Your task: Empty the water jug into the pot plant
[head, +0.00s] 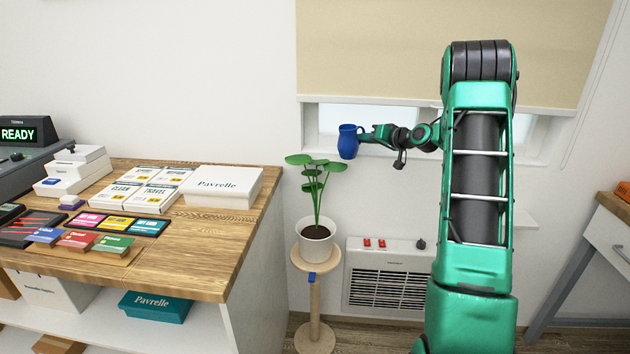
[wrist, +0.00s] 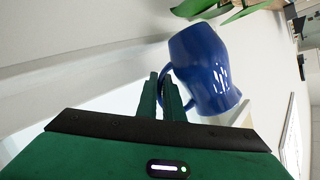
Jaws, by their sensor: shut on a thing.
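The blue water jug (head: 348,143) is held in the air by the window, looking about upright in the head view. My gripper (head: 364,137) is shut on its handle from the right. In the wrist view the jug (wrist: 205,62) is in front of my fingers (wrist: 170,97), with the handle at their tips. I cannot see into the jug. The pot plant stands below and to the left of the jug, with green leaves (head: 312,172) and a white pot (head: 318,246) of dark soil. Its leaves (wrist: 220,12) also show at the top of the wrist view.
The pot is on a round wooden stand (head: 316,262). A wooden counter (head: 200,240) with boxes and cards is on the left. A white heater (head: 390,285) with red switches is on the wall right of the stand. A blind (head: 400,60) hangs above the jug.

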